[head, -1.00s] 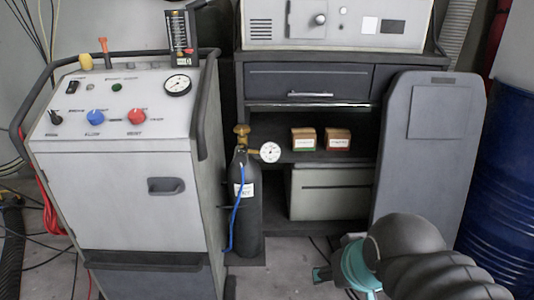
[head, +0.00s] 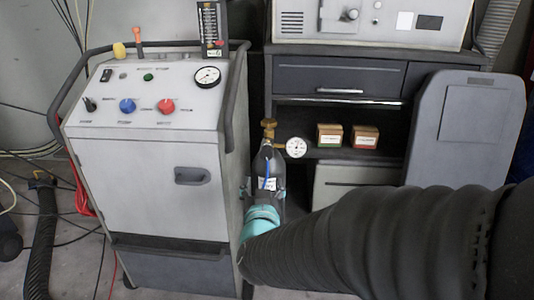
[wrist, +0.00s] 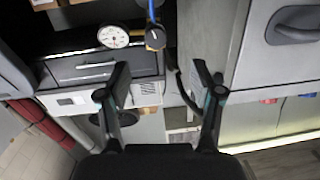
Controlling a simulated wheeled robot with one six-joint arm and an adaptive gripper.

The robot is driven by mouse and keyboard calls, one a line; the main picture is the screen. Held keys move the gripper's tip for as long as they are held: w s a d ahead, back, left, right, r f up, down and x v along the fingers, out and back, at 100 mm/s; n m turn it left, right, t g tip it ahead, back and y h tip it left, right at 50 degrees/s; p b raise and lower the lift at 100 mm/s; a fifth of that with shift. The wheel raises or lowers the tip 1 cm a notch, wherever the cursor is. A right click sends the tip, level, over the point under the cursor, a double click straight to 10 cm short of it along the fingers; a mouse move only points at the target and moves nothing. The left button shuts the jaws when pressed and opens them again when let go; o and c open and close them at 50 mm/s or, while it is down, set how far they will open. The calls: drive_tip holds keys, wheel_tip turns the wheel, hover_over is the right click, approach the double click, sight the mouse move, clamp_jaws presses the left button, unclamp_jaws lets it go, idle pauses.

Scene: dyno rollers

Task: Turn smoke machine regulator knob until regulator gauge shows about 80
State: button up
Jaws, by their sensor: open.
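The regulator's brass knob (head: 269,125) sits on top of a dark gas bottle (head: 280,170) beside the cart. Its white round gauge (head: 297,148) points out to the right. The needle is too small to read. In the wrist view, which looks upside down, the gauge (wrist: 113,37) is at the upper left. A dark round regulator part (wrist: 155,38) with a brass-coloured edge is beside it, under a blue hose. My gripper (wrist: 161,68) is open and empty, its fingers apart from the regulator in the picture. In the head view my arm hides the bottle's lower part.
The white cart (head: 150,185) stands close left of the bottle, with a black rail, knobs and its own gauge (head: 208,76). Behind are a dark cabinet (head: 300,78), two small boxes (head: 365,136) on a shelf and a grey panel (head: 465,150) at right.

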sight(266, 157)
drive_tip(key=shift+t+h, duration=0.5)
drive_tip(key=shift+h, duration=0.2)
drive_tip(key=w+p, duration=0.1)
drive_tip(key=w, duration=1.2)
drive_tip(key=shift+w, duration=0.2)
drive_tip(key=shift+c, duration=0.3)
drive_tip(key=c, duration=1.1)
drive_tip(key=shift+f+m, duration=0.15)
drive_tip(key=shift+m, duration=0.15)
